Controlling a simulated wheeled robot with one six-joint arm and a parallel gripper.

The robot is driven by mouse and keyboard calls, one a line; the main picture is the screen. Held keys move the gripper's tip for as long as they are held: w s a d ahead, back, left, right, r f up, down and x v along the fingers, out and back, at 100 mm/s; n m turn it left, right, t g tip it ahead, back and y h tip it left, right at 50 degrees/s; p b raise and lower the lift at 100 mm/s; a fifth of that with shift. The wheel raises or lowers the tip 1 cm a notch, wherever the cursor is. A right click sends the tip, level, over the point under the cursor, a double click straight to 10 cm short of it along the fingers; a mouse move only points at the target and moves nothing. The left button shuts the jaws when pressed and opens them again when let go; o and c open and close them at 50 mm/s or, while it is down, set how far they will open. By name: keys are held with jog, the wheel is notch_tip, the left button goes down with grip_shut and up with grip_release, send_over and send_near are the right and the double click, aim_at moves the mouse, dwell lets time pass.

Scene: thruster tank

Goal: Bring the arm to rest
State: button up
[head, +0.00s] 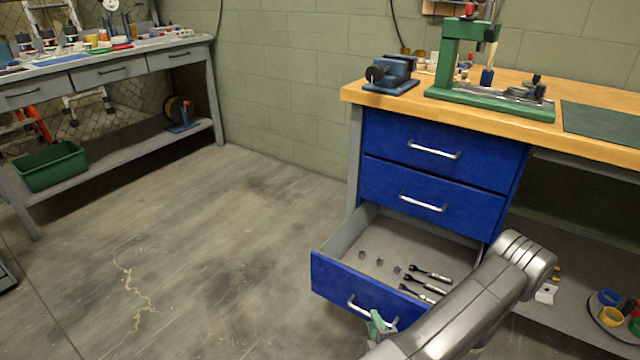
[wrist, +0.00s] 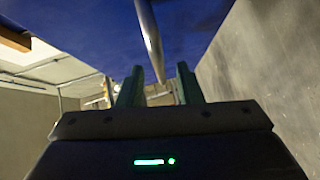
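My arm (head: 465,310) reaches in from the lower right of the head view, in front of the open drawer. My gripper (wrist: 160,85) shows two green fingers standing apart in the wrist view, with a gap between them. A silver bar handle (wrist: 149,35) on a blue front appears in and above this gap, and neither finger is seen closed on it. In the head view a green finger (head: 378,325) overlaps the handle (head: 362,310) of the open bottom drawer (head: 335,283). The rest of my gripper is hidden behind the arm there.
The drawer holds several wrenches (head: 428,273) and small grey pieces. Two shut blue drawers (head: 435,185) are above, under a wooden bench top (head: 590,123) with a green press (head: 490,100). A grey bench (head: 150,45) stands at the left. The floor (head: 210,250) between is clear.

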jog(key=shift+x, duration=1.5)
jog(key=shift+a+b, duration=0.15)
jog(key=shift+b, duration=0.15)
